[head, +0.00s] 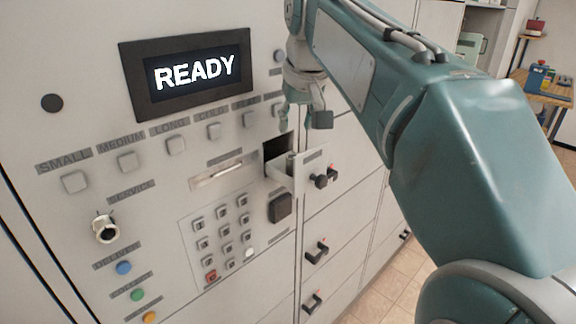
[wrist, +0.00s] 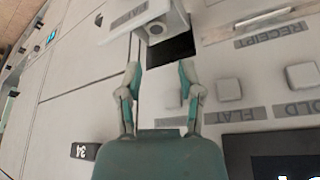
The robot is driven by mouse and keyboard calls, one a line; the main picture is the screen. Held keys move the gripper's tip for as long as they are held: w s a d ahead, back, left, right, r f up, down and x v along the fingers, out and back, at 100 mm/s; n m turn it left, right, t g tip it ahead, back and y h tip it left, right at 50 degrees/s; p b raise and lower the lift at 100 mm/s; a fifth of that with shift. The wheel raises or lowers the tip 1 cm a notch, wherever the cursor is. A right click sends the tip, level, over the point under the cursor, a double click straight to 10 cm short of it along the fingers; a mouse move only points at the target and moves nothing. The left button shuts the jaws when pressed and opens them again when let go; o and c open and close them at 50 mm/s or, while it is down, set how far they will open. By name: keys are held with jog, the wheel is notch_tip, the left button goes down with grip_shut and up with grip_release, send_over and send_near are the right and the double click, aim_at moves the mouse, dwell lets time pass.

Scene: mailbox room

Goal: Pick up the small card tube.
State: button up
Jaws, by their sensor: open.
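A small drawer (head: 313,168) stands pulled out of the pale machine front. What looks like the small card tube (head: 291,160) stands in it, mostly hidden by the drawer walls. In the wrist view the drawer (wrist: 178,18) is at the top, and a small round end, probably the tube (wrist: 156,29), shows in it. My gripper (head: 303,120) is above the drawer and the dark opening, apart from both. In the wrist view my gripper (wrist: 158,72) is open and empty, its fingers pointing toward the drawer.
The machine front carries a lit screen (head: 198,74) reading READY, a row of square buttons and a keypad (head: 222,233). More drawers with black handles (head: 316,251) are below. A wooden table (head: 545,88) stands far right.

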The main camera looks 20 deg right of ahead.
aim_at(292, 156)
jog(key=x, duration=1)
jog(key=shift+w+d+f, duration=0.1)
jog(key=shift+d+f, duration=0.05)
jog(key=shift+f, duration=0.15)
jog(key=c, duration=0.4)
